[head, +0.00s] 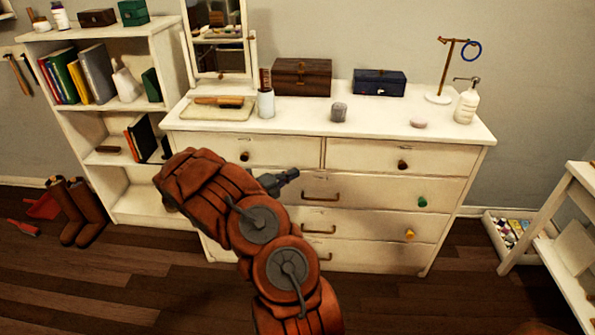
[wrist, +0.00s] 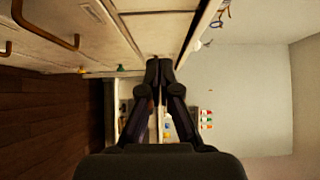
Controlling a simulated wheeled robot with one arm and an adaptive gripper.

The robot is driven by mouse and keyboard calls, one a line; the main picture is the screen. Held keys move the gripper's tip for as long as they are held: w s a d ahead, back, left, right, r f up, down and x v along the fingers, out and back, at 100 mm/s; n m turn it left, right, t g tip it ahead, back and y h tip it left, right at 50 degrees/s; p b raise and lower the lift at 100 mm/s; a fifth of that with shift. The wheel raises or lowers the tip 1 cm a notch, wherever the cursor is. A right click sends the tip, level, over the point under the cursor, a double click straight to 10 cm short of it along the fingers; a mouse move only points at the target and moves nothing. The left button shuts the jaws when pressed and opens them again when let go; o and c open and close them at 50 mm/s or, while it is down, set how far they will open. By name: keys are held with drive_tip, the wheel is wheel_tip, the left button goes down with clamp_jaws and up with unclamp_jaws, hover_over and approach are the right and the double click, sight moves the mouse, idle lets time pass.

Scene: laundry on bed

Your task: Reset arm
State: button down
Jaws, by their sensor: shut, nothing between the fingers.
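My arm shows in the head view, orange-brown with grey joints, in front of a white dresser (head: 325,260). My gripper (head: 293,174) is near the dresser's upper drawers, pointing to the right. In the wrist view my gripper (wrist: 160,62) has its two dark fingers together at the tips, with nothing between them. The dresser front (wrist: 70,30) runs along the upper left of the wrist view, turned on its side. I cannot tell from the head view how far the fingertips are from the drawer fronts.
On the dresser top stand a brown box (head: 302,77), a blue box (head: 379,83), a mirror (head: 219,45) and a pump bottle (head: 467,101). A bookshelf (head: 150,205) stands left, boots (head: 80,210) beside it. A white table (head: 555,190) stands right. Some floor (head: 450,300) is bare.

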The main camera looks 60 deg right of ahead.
drive_tip(key=shift+w+a, duration=0.1)
drive_tip(key=shift+a, duration=0.15)
drive_tip(key=s+a+r+m+g+y+p, duration=0.25)
drive_tip(key=s+a+r+m, duration=0.35)
drive_tip(key=r+m, duration=0.3)
drive_tip(key=s+a+r+m+g+y+p, duration=0.1)
drive_tip(key=s+a+r+m+y+p, duration=0.1)
drive_tip(key=s+a+r+m+y, duration=0.35)
drive_tip(key=s+a+r+m+t+y+p, duration=0.1)
drive_tip(key=a+m, duration=0.5)
drive_tip(key=a, duration=0.6)
drive_tip(key=s+a+r+m+t+y+p, duration=0.2)
drive_tip(key=s+a+r+m+t+y, duration=0.1)
drive_tip(key=a, duration=0.9)
drive_tip(key=s+a+r+m+t+y+p, duration=0.2)
drive_tip(key=s+a+r+m+y, duration=0.2)
drive_tip(key=s+a+m, duration=0.4)
drive_tip(key=a+m+y, duration=0.1)
drive_tip(key=a, duration=0.3)
drive_tip(key=shift+s+r+t, duration=0.25)
drive_tip(key=shift+s+t, duration=0.1)
